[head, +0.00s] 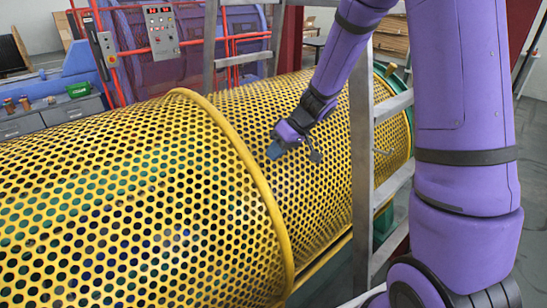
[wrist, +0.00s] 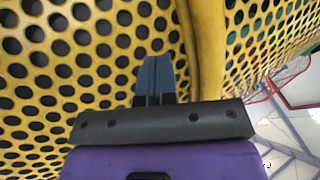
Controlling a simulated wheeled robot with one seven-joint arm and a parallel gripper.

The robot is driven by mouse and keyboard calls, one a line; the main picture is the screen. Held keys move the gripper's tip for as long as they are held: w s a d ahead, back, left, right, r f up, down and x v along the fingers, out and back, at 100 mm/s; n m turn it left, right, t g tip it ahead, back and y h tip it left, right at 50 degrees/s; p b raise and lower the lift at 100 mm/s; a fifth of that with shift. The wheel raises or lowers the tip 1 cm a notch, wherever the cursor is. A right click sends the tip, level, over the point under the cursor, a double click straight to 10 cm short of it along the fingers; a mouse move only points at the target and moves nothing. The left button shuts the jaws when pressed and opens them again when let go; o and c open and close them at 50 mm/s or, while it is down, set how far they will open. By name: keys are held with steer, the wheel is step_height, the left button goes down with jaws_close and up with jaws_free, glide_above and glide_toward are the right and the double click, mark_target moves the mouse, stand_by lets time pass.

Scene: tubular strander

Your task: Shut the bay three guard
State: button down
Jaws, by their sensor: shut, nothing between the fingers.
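Perforated yellow guards (head: 110,190) wrap the long tubular machine in the head view, and a second section (head: 315,190) lies right of a raised yellow rim (head: 262,185). I cannot tell which section is bay three. My gripper (head: 275,150) is shut and empty, in front of the right section, a little right of the rim. In the wrist view the closed blue fingers (wrist: 160,75) stand before yellow mesh (wrist: 90,60), beside the yellow rim (wrist: 208,50). I cannot tell whether the fingertips touch the guard. No handle shows clearly at the fingers.
A grey metal frame (head: 361,150) stands upright right of my gripper, close to my arm. A control box (head: 161,32) on red rails (head: 245,40) stands behind the machine. A blue bench with drawers (head: 72,110) is at the far left.

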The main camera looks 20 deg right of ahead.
steer(key=v, duration=1)
steer(key=s+r+m+t+h, duration=0.1)
steer(key=s+r, duration=0.3)
steer(key=s, duration=0.4)
steer(key=s+a+r+m+h, duration=0.1)
steer(key=s+r+m+h, duration=0.1)
steer(key=s+r, duration=0.3)
steer(key=s+a+r+m+t+h, duration=0.1)
steer(key=s+r+h, duration=0.3)
steer(key=s, duration=0.9)
steer(key=shift+r+m+t, duration=0.3)
steer(key=shift+r+m, duration=0.1)
steer(key=shift+s+a, duration=0.1)
steer(key=shift+a, duration=0.1)
